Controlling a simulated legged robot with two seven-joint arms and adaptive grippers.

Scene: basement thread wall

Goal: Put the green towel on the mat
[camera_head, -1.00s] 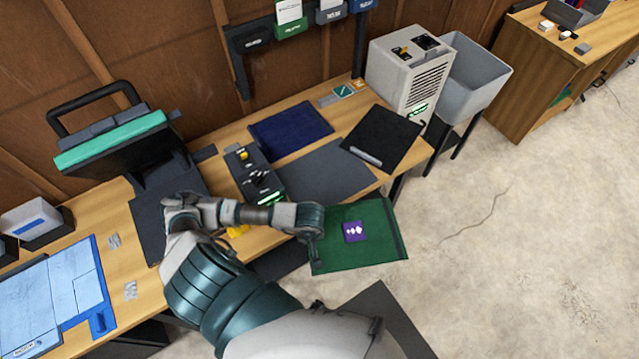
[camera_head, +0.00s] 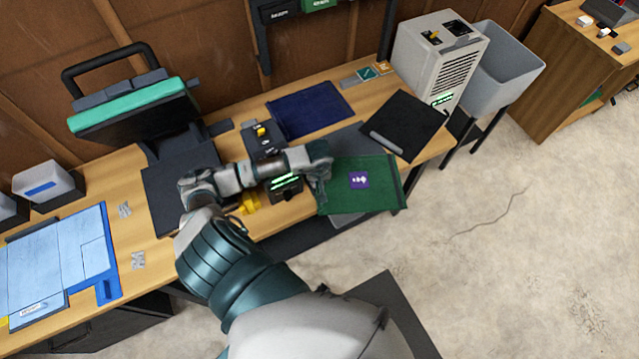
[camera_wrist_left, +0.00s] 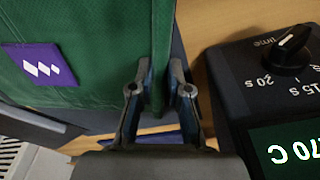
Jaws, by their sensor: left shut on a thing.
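The green towel (camera_head: 340,198) with a purple patch hangs flat and spread out from my left gripper (camera_head: 322,178), over the table's front edge. In the left wrist view the towel (camera_wrist_left: 80,95) fills the left side, and the gripper's fingers (camera_wrist_left: 160,95) are shut on its edge. The grey mat (camera_head: 343,140) lies on the table behind the towel, which covers much of it in the head view. I cannot tell whether the towel touches the mat. My right gripper is out of view.
A black control box with a dial (camera_wrist_left: 270,70) stands close beside the gripper. A navy cloth (camera_head: 310,108) and a black board (camera_head: 408,122) lie behind and right. A heat press (camera_head: 135,115) stands left; a white machine (camera_head: 435,60) and grey bin (camera_head: 497,70) stand right.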

